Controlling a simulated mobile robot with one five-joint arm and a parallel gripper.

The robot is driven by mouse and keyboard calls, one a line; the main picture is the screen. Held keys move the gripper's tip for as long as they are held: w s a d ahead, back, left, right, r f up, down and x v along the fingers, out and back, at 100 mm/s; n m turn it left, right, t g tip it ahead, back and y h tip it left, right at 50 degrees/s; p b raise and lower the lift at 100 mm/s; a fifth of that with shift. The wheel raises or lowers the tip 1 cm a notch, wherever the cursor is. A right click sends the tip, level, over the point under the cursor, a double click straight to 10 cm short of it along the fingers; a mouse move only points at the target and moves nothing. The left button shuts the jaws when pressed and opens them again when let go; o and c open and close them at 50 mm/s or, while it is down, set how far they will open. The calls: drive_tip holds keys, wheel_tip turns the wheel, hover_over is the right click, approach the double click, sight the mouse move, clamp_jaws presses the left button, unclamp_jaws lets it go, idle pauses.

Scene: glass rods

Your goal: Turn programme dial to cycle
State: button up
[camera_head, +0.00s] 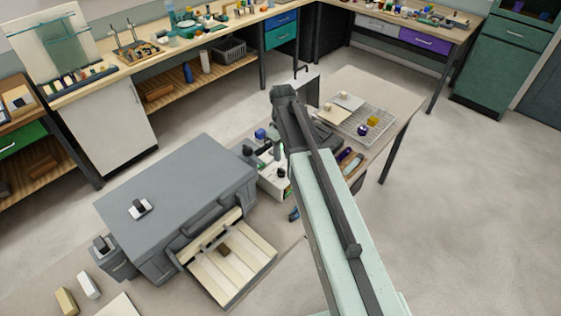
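A grey box-shaped machine (185,190) stands on the near bench at left. Its front flap (230,265), lined with pale slats, lies open, with a small brown piece on it. A small white and dark fitting (139,208) sits on the machine's top. A small grey unit (112,258) stands against its left side, with a pale and dark fitting on top. I cannot make out which part is the programme dial or read any marks. My pale green and dark arm reaches up through the middle right, right of the machine. My gripper's fingers cannot be seen.
A white crate (272,180) with bottles stands beyond the machine, partly behind my arm. A wire rack (366,122) with small coloured items lies on the table beyond. Pale blocks (66,301) lie at the near left. Crowded benches line the back; the floor (480,200) at right is clear.

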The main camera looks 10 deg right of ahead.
sight(281, 168)
drive_tip(key=shift+w+f, duration=0.15)
drive_tip(key=shift+f, duration=0.15)
wheel_tip(281, 168, down, 8)
drive_tip(key=b, duration=0.8)
drive_tip(key=shift+a+r, duration=0.1)
drive_tip(key=shift+r, duration=0.2)
clamp_jaws()
